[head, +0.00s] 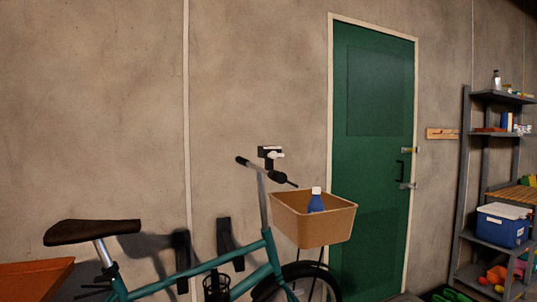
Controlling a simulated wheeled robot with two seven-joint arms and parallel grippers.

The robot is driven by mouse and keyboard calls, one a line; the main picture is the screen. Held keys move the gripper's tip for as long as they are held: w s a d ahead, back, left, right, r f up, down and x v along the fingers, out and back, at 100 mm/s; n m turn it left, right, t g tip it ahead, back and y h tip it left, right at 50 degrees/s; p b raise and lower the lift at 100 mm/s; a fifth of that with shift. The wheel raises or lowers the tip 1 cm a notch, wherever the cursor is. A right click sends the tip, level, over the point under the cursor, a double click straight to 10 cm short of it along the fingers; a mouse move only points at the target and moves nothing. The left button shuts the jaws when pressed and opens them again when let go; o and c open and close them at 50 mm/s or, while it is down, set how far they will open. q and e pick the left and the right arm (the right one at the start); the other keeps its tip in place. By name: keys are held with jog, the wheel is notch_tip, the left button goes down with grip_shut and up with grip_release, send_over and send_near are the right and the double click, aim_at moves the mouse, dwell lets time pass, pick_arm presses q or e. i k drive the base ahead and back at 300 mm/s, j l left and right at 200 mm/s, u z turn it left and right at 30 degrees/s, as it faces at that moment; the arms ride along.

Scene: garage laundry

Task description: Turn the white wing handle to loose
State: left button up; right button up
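A small white piece (276,155), which may be the wing handle, sits on a dark bracket (265,151) in the head view. The bracket appears just above the bicycle's handlebar, against the grey wall. The white piece is too small for me to tell its exact shape or which way it is turned. Neither of my grippers is in view.
A teal bicycle (245,279) with a brown saddle (90,231) stands in front of the wall. Its tan basket (315,229) holds a blue bottle (316,203). Behind are a green door (375,110) and, at right, a grey shelf rack (464,180) with a blue cooler (500,231).

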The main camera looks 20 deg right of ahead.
aim_at(273, 154)
jog(key=i+l+u, duration=0.1)
jog(key=u, duration=0.35)
jog(key=l+u, duration=0.55)
jog(key=u, duration=0.3)
jog(key=i+l, duration=0.05)
